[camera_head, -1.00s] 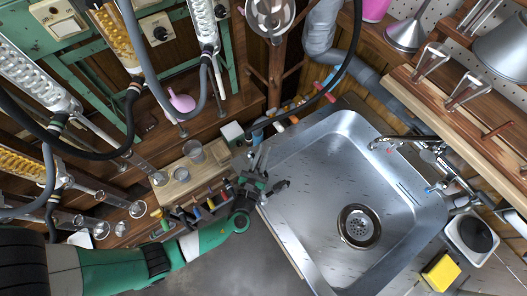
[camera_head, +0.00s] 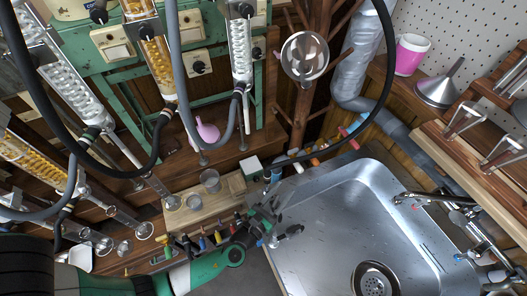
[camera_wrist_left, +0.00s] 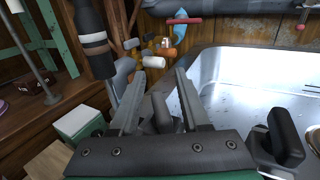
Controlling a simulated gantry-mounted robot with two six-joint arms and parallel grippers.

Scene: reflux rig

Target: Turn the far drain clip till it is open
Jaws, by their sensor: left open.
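A blue clip-like piece with a red bar (camera_head: 353,143) sits at the far end of a row of coloured fittings behind the sink; it looks like the far drain clip. It also shows at the top of the left wrist view (camera_wrist_left: 181,20). Its exact turn is too small to tell. A second bluish piece (camera_head: 277,176) stands nearer, beside a small white box. My left gripper (camera_head: 268,208) is open at the sink's left corner, apart from the far piece. Its spread fingers (camera_wrist_left: 160,75) point toward the fittings. My right gripper is not in view.
The steel sink (camera_head: 335,215) lies right of my gripper. White and orange fittings (camera_head: 315,155) lie between the two bluish pieces. The small white box (camera_head: 250,168) and a wooden rack (camera_head: 205,205) with glassware stand left. A black hose (camera_head: 385,85) arcs over the back.

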